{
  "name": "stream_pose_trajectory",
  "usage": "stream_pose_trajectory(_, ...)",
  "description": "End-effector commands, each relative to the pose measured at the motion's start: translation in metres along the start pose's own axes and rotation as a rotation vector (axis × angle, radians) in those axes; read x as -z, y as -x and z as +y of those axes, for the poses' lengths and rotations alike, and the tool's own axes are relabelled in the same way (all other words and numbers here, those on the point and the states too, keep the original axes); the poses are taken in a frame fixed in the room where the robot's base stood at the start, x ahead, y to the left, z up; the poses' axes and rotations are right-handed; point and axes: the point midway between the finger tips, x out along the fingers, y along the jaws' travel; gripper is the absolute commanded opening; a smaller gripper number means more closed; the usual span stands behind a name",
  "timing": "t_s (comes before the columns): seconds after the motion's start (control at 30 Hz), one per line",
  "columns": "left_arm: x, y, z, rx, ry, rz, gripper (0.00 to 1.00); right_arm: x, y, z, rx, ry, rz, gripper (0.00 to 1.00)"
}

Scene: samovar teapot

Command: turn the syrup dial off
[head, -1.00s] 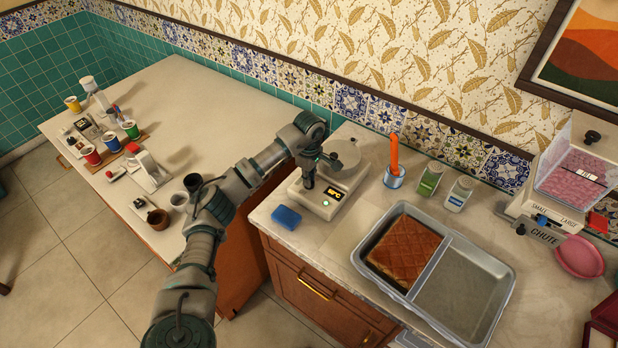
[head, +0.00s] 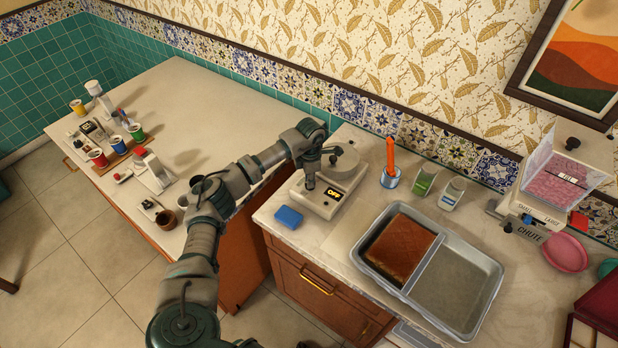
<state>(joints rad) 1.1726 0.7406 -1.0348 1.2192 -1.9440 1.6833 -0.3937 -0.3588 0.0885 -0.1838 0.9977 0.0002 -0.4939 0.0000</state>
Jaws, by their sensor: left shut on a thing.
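The syrup warmer (head: 318,207) is a pale box on the near left corner of the right counter. It has a round grey plate (head: 345,165) on top at the back. Its small black display (head: 334,194) reads OFF in yellow. My left gripper (head: 309,186) points down at the left part of the warmer's top, left of the display. It is shut on the syrup dial, which is mostly hidden under the fingers. My right gripper is not in view.
A blue sponge (head: 289,217) lies just left of the warmer. An orange-handled tool stands in a cup (head: 390,178) to the right, near two shakers (head: 424,183). A divided tray (head: 455,290) with a brown slab fills the counter's front. A dispenser (head: 540,205) stands far right.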

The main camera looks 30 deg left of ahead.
Motion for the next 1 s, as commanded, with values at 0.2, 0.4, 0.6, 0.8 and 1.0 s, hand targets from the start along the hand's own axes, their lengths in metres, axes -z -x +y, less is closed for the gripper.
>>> stream_pose_trajectory(0.2,-0.001,0.006,0.003,-0.008,0.207,-0.009,0.00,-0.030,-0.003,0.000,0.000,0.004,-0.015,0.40)
stream_pose_trajectory(0.4,-0.002,0.007,0.003,-0.007,0.385,-0.012,0.00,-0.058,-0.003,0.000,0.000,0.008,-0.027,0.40)
stream_pose_trajectory(0.6,-0.001,0.006,0.004,-0.007,0.534,-0.013,0.00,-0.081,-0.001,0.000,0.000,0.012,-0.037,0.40)
stream_pose_trajectory(0.8,-0.002,0.006,0.004,-0.007,0.636,-0.015,0.00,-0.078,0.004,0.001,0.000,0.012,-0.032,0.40)
stream_pose_trajectory(1.0,-0.002,0.006,0.004,-0.007,0.691,-0.016,0.00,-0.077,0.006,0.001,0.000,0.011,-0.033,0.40)
